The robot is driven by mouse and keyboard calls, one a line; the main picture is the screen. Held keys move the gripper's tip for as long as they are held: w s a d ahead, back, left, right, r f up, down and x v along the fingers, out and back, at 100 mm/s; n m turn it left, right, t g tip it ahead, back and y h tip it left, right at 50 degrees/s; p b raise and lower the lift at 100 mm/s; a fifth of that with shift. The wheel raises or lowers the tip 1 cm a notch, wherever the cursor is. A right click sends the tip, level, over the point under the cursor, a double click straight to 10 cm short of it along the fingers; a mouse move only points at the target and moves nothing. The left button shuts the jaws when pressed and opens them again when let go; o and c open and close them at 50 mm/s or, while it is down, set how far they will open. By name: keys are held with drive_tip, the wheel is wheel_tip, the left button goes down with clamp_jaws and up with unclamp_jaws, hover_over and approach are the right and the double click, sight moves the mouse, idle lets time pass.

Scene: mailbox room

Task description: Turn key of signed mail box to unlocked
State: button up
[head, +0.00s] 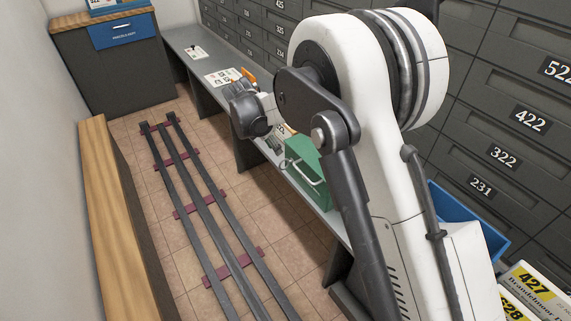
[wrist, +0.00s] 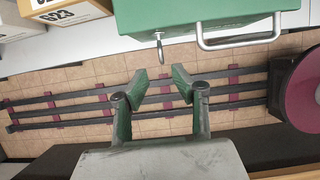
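A green metal box (head: 307,168) with a wire handle stands on the grey bench, partly hidden by my arm. In the wrist view the green box (wrist: 200,17) fills the top edge. A small metal piece with a ringed end, seemingly the key (wrist: 159,46), sticks out of it, left of the handle (wrist: 240,40). My gripper (wrist: 160,86) is open and empty. Its fingertips are apart from the key and lie just below it in the wrist view. In the head view my arm hides the fingers, and no key can be made out.
Grey numbered mailboxes (head: 530,118) line the wall. A blue bin (head: 470,220) and labelled parcels (head: 535,285) stand at the right. Papers (head: 222,77) lie on the bench. Floor rails (head: 190,190) run along the tiles. A wooden-topped counter (head: 110,180) stands at the left.

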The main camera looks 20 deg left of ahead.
sight(283, 160)
drive_tip(key=b+x, duration=0.2)
drive_tip(key=x, duration=0.8)
drive_tip(key=shift+d+f, duration=0.1)
drive_tip(key=shift+c, duration=0.2)
clamp_jaws()
